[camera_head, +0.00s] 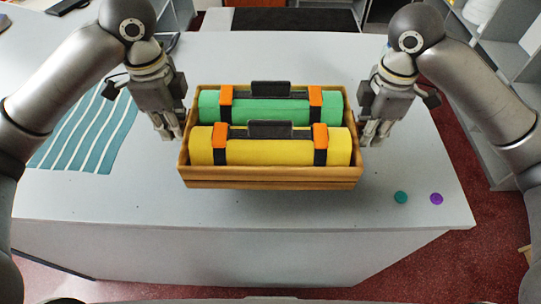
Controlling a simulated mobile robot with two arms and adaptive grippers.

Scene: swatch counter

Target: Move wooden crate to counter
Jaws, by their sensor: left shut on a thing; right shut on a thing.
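The wooden crate (270,184) is at the middle of the head view, over the pale counter (140,200). It holds a green roll (268,110) at the back and a yellow roll (270,151) in front, each with orange and black straps and a dark handle. My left gripper (177,132) is shut on the crate's left side, and my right gripper (366,138) is shut on its right side. The fingertips are partly hidden at the crate walls. I cannot tell whether the crate's underside touches the counter.
A teal-and-white striped cloth (88,135) lies on the counter at the left. A teal disc (401,197) and a purple disc (436,198) lie near the front right corner. Grey shelves (490,130) stand at the right. The counter behind the crate is mostly clear.

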